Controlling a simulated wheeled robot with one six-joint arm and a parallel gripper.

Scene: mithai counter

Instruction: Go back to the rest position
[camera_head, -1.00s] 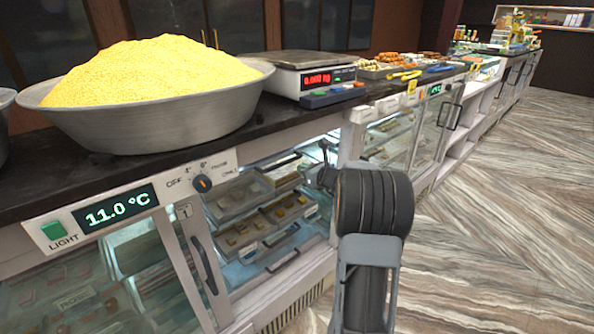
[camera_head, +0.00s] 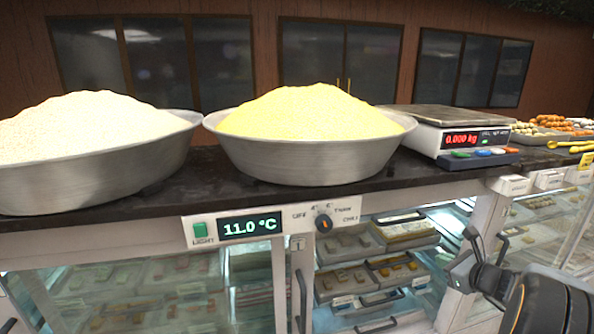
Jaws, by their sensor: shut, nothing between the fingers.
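My gripper (camera_head: 466,272) is at the lower right, partly hidden by my own dark arm. It is small in view, shut and empty, in front of the right part of the glass-fronted cabinet (camera_head: 262,226). It is below the counter top (camera_head: 400,178). I cannot tell whether it touches the cabinet front.
On the counter stand a metal bowl of pale grains (camera_head: 90,180), a bowl of yellow grains (camera_head: 300,158) and a scale (camera_head: 460,138) reading 0.000 kg. Sweets (camera_head: 560,124) and yellow tongs (camera_head: 570,145) lie at the right. Trays of sweets (camera_head: 365,275) are behind the glass.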

